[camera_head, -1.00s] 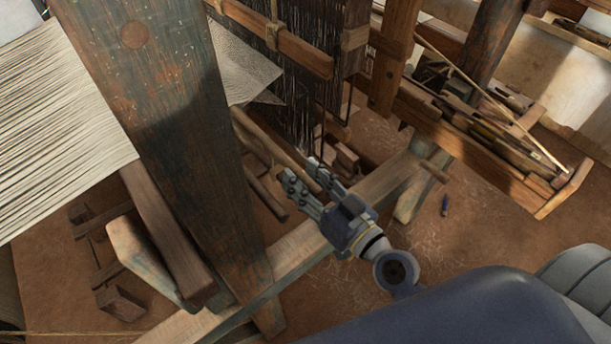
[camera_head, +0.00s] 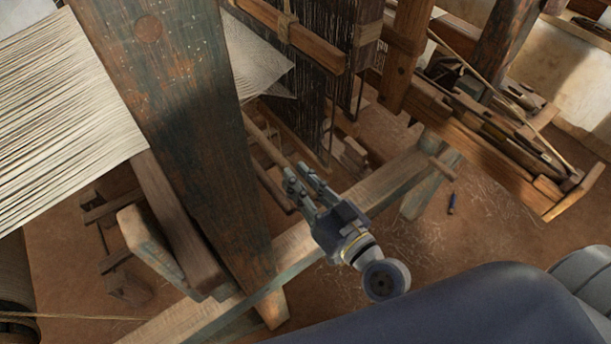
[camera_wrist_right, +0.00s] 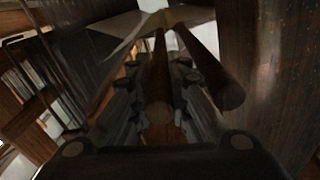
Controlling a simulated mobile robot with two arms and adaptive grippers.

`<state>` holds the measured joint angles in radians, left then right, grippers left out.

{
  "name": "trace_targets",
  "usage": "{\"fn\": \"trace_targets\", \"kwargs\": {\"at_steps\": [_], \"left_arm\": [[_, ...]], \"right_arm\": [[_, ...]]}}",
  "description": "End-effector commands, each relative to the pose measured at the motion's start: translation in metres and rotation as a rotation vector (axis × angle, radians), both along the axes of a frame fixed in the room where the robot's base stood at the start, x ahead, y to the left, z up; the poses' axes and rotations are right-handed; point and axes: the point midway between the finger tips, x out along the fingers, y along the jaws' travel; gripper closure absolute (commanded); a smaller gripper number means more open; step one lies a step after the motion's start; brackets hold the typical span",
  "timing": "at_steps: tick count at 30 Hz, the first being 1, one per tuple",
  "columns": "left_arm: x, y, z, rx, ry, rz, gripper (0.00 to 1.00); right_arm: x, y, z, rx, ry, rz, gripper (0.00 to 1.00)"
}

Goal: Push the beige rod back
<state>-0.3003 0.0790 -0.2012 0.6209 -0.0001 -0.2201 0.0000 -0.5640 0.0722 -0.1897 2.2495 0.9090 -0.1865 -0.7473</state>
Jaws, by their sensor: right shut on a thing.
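The beige rod (camera_head: 264,139) runs slanting beside the big post in the head view, under the loom's threads. My right gripper (camera_head: 296,174) is shut on its near end. In the right wrist view the rod (camera_wrist_right: 160,95) lies lengthwise between the two fingers, its round end towards the camera. The part of the rod between the fingers is hidden in the head view. My left gripper is in no view.
A second, darker rod (camera_head: 270,186) runs alongside; it also shows in the wrist view (camera_wrist_right: 208,65). The thick wooden post (camera_head: 190,130) stands close on the left. A low beam (camera_head: 375,190) crosses below my gripper. Dark hanging threads (camera_head: 322,75) are beyond it.

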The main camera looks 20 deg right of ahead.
Motion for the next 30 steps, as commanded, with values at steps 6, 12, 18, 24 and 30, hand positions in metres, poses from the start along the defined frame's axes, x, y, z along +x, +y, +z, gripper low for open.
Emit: {"fn": "trace_targets", "kwargs": {"at_steps": [6,12,18,24,30], "left_arm": [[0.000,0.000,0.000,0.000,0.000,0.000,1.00],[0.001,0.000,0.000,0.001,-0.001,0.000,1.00],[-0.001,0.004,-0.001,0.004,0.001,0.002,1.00],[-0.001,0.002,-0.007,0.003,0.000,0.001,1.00],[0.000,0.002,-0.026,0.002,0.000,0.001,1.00]], "right_arm": [[-0.001,0.003,-0.002,0.002,0.006,0.008,0.64],[-0.001,0.003,-0.002,0.003,0.008,0.009,0.62],[0.000,0.000,-0.003,0.004,0.009,0.010,0.62],[0.009,-0.024,-0.004,0.001,0.007,0.003,0.62],[-0.017,-0.042,-0.008,-0.003,0.009,0.006,0.62]]}}
